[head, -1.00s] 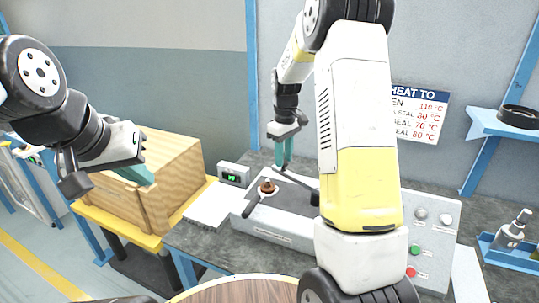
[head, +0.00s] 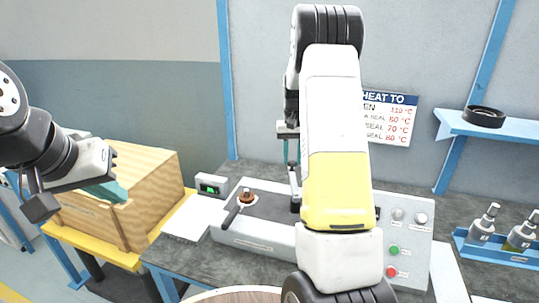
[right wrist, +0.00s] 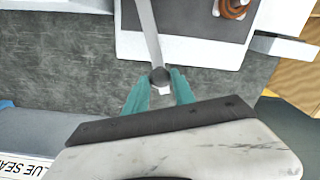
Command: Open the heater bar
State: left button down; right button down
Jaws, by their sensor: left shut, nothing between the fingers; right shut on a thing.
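The heater bar (head: 294,182) is a thin grey bar over the dark top of the white bench machine (head: 262,236). In the head view it stands steeply, and my right arm hides part of it. The right wrist view shows the bar (right wrist: 148,35) running to a dark round knob (right wrist: 160,76). My right gripper (right wrist: 160,88) is shut on that knob end, one teal finger on each side. In the head view its teal fingers (head: 292,150) are partly covered by my arm. My left gripper (head: 118,192) is shut and empty in front of the wooden crate.
A brown coiled piece (head: 247,197) with a dark handle sits on the machine's left part. A green-lit display (head: 212,187) stands behind it. The wooden crate (head: 155,200) is at left. Bottles (head: 482,225) stand in a blue tray at right, below a blue shelf (head: 500,131).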

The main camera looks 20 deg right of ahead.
jog(key=shift+s+d+m, duration=0.2)
jog(key=shift+d+m, duration=0.3)
jog(key=shift+d, duration=0.05)
jog(key=shift+s+d+m, duration=0.15)
jog(key=shift+d+m, duration=0.35)
jog(key=c, duration=1)
grip_release()
jog(key=shift+c, duration=0.2)
notch_tip(320, 180, up, 8)
